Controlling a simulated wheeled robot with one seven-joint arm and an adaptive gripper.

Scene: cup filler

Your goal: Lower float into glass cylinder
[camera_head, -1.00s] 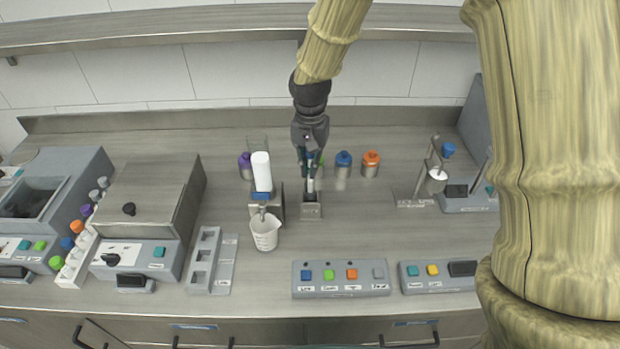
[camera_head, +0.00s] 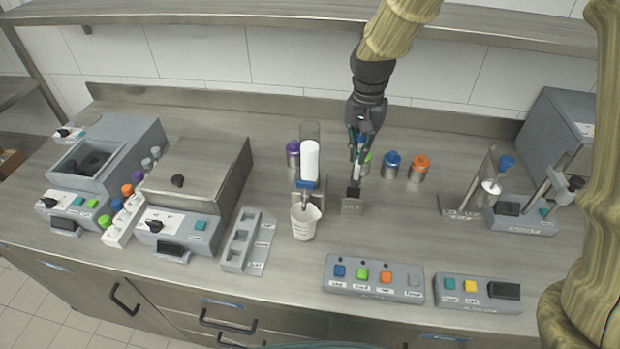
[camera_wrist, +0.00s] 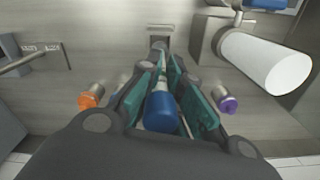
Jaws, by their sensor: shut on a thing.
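My gripper (camera_head: 358,160) is shut on a slim, pale piece with a blue end (camera_wrist: 160,110), which appears to be the float. The blue end sits between the teal finger pads in the wrist view. In the head view the piece hangs above a small grey holder (camera_head: 352,207) with a dark top, and it looks clear of it. The fingers hide much of the piece.
The white cylinder (camera_head: 310,163) on its stand and a white beaker (camera_head: 305,222) are close at left. Purple (camera_head: 293,152), blue (camera_head: 392,163) and orange (camera_head: 419,166) capped jars stand around behind. A button panel (camera_head: 375,279) lies in front. A stand device (camera_head: 520,213) is at right.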

